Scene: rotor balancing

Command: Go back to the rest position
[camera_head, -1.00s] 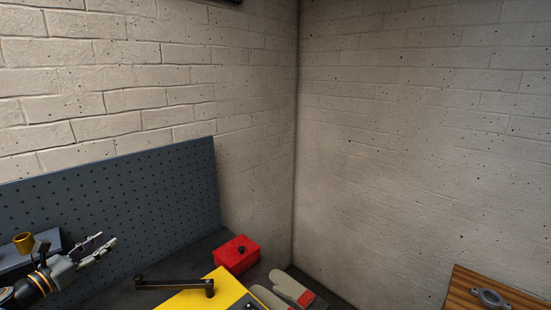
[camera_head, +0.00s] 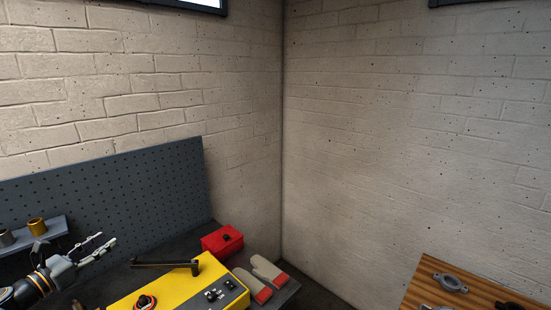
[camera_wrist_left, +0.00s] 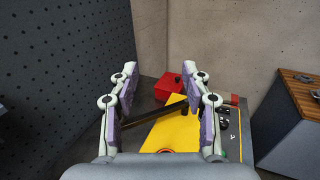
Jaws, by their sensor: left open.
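My left gripper (camera_head: 108,246) reaches in from the lower left in the head view. Its two fingers are apart with nothing between them, in front of the grey pegboard. In the left wrist view the open fingers (camera_wrist_left: 160,95) frame the yellow machine (camera_wrist_left: 172,132) and its dark bar, which lie beyond them. In the head view the yellow machine (camera_head: 188,285) stands right of and below the gripper, with the dark bar (camera_head: 165,264) over its top and a control panel (camera_head: 222,294) at its right. My right gripper is not in view.
A red box (camera_head: 222,242) stands behind the machine, with gloves (camera_head: 265,273) on the bench to its right. Brass and grey cups (camera_head: 37,226) sit on a shelf at the pegboard (camera_head: 110,195). A wooden-topped surface (camera_head: 425,283) with a metal flanged part (camera_head: 450,283) is at the right.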

